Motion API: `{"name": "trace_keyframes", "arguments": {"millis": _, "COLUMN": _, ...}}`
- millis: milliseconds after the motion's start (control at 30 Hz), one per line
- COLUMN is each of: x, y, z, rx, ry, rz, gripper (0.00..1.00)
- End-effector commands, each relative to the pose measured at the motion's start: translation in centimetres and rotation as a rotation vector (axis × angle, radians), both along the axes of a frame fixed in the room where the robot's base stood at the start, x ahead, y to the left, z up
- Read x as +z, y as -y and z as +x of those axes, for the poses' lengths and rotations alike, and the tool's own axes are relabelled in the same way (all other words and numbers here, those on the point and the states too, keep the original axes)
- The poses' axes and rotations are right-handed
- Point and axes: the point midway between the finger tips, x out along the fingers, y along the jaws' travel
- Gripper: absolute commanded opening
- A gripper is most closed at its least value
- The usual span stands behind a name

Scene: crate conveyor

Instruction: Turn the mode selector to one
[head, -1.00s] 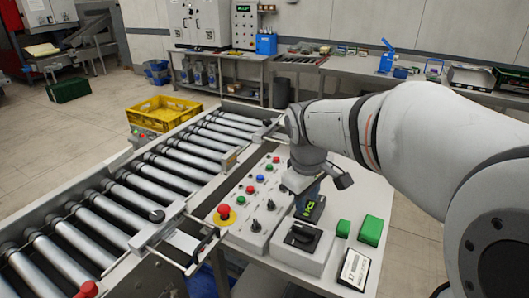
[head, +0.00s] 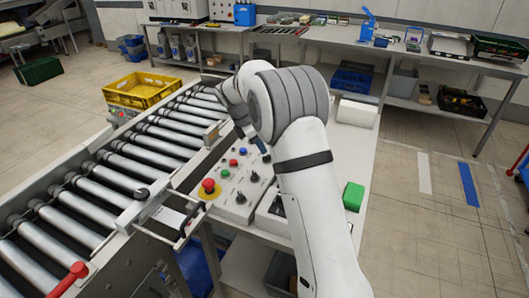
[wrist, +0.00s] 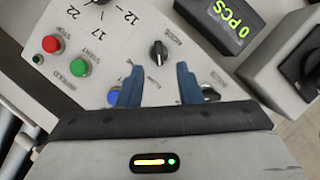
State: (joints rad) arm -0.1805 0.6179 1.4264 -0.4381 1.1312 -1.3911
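In the wrist view a black selector knob (wrist: 158,53) stands on the pale control panel (wrist: 110,60), and the small label beside it appears to read MODE. My gripper (wrist: 160,72) has two blue fingers spread apart with nothing between them. The knob lies just beyond the fingertips, roughly in line with the gap, and no contact shows. A second black knob (wrist: 209,92) is partly hidden by the right finger. In the head view the panel (head: 226,203) shows beside the conveyor, and my arm covers part of it. The fingers are mostly hidden there.
Near the fingers are a blue button (wrist: 113,97), a green button (wrist: 79,67) and a red button (wrist: 52,44). A display reading 0 PCS (wrist: 239,22) and a dark rotary switch (wrist: 312,68) stand on the right. A red emergency stop (head: 208,186) sits beside the roller conveyor (head: 120,175).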

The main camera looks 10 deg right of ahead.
Motion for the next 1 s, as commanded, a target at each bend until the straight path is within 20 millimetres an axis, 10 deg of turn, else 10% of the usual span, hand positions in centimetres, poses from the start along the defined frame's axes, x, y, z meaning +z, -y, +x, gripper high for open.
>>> {"name": "trace_keyframes", "arguments": {"millis": 667, "x": -4.5, "y": 1.7, "z": 0.3, "rx": -0.001, "ry": 0.001, "rz": 0.001, "gripper": 0.31}}
{"name": "trace_keyframes", "arguments": {"millis": 1000, "x": -4.5, "y": 1.7, "z": 0.3, "rx": -0.001, "ry": 0.0, "rz": 0.001, "gripper": 0.03}}
